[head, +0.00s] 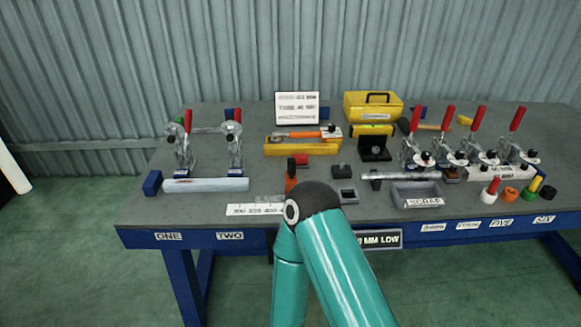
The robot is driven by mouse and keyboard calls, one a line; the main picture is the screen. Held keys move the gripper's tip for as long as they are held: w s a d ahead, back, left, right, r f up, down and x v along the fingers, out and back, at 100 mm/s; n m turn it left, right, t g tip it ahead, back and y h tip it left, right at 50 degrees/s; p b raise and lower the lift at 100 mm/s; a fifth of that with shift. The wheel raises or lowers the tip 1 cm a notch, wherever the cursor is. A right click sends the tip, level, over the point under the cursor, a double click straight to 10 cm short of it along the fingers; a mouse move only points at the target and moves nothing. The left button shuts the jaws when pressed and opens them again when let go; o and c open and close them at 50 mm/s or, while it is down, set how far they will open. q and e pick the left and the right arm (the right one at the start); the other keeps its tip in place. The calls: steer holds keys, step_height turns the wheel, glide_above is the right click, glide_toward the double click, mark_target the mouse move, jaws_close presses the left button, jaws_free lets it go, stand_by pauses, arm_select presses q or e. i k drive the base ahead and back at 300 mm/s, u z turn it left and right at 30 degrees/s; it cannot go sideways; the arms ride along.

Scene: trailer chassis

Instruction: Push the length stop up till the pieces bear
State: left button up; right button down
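I cannot tell for sure which part is the length stop. A black bracket with a round knob (374,148) stands behind the middle of the bench, and an orange upright part with a dark top (291,174) stands just behind my arm's joint. A pale bar (205,185) lies at the left in front of two red-handled toggle clamps (185,140). A grey bar (400,175) lies right of centre, in front of several more such clamps (418,140). A teal arm of mine rises from the bottom and covers part of the front edge.
The bench (140,208) has a blue frame. A grey tray (416,196) is at the front, a yellow toolbox (373,107) and a white sign (297,109) at the back. The front left top is clear.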

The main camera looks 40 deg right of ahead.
mark_target(290, 179)
steer(key=z, duration=0.2)
steer(key=k, duration=0.95)
steer(key=z, duration=0.6)
steer(key=i, duration=0.8)
steer(key=u, duration=0.05)
